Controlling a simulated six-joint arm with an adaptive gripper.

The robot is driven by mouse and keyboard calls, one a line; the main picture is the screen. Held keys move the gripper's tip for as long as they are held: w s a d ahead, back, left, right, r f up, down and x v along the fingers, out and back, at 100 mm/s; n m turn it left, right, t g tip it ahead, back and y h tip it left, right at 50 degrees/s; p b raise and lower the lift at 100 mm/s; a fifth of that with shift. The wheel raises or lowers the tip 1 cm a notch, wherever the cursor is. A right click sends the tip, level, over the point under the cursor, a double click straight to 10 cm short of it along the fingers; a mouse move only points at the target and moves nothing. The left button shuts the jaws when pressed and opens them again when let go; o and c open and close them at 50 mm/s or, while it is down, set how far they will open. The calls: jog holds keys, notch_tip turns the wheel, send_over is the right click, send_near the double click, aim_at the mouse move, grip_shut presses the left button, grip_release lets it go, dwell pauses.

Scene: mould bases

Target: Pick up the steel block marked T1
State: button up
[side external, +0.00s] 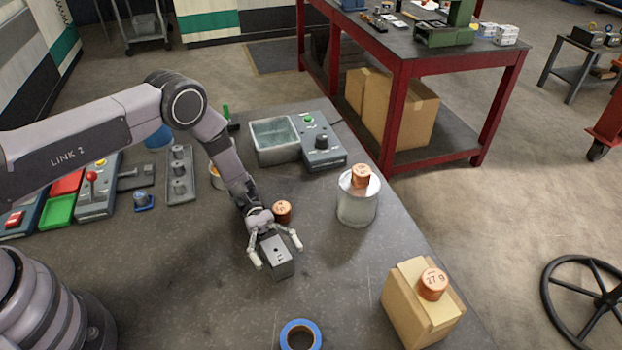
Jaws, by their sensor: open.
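A dark grey metal block (278,263) stands on the grey table below my gripper (276,254). Its top has a small dark hole, and I cannot read a T1 mark on it. My gripper points down with its fingers spread, one on the left and one on the right of the block. I see no clear contact between fingers and block. The gripper partly hides the block's far end.
A copper cylinder (283,211) stands close behind the block. Another copper cylinder (361,176) sits on a metal can (357,208), and one (433,284) on a cardboard box (412,318). Blue tape (300,325) lies in front. A tray (257,152) and control box (322,155) stand behind.

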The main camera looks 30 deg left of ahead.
jog(key=shift+s+d, duration=0.35)
jog(key=shift+d, duration=0.05)
jog(key=c, duration=1.2)
jog(key=shift+r, duration=0.1)
jog(key=shift+r, duration=0.1)
